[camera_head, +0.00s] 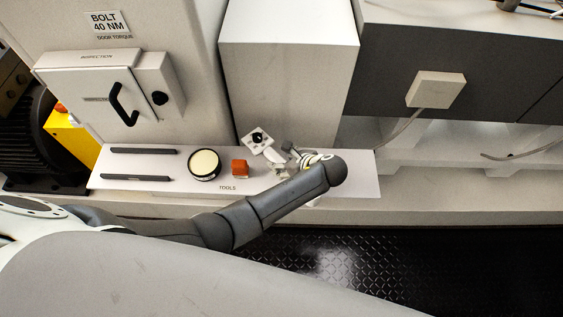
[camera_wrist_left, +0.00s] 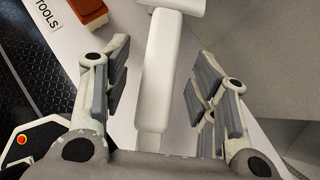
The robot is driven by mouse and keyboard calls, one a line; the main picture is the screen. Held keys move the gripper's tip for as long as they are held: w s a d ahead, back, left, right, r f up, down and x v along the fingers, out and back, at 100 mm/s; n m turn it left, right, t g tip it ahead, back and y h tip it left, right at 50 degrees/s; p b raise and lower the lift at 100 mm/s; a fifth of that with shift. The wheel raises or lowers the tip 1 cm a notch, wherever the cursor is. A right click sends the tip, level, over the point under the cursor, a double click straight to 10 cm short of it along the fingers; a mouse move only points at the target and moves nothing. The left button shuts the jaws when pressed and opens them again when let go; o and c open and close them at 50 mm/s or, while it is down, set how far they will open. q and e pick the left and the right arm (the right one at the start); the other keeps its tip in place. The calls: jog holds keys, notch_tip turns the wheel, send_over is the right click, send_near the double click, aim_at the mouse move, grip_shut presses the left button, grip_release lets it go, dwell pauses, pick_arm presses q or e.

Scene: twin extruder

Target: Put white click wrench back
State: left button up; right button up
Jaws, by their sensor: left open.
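The white click wrench (camera_head: 257,137) lies on the white tools shelf (camera_head: 340,182). Its square head with a black round spot shows in the head view, and its handle runs toward my left gripper. My left gripper (camera_head: 287,157) is low over the shelf at the handle. In the left wrist view the white handle (camera_wrist_left: 160,75) lies between the two open fingers of the gripper (camera_wrist_left: 158,85), with a gap on each side. The far part of the wrench is cut off there. My right gripper is not in view.
An orange-red block (camera_head: 239,167), a round cream-topped tin (camera_head: 204,163) and two dark bars (camera_head: 143,151) lie to the left on the shelf. The grey-white machine housing (camera_head: 288,80) rises behind. An inspection box (camera_head: 100,100) with a black handle is at the left.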

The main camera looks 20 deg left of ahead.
pick_arm(q)
jog(key=shift+x, duration=0.85)
jog(key=shift+c, duration=0.2)
grip_shut()
jog(key=shift+r, duration=0.2)
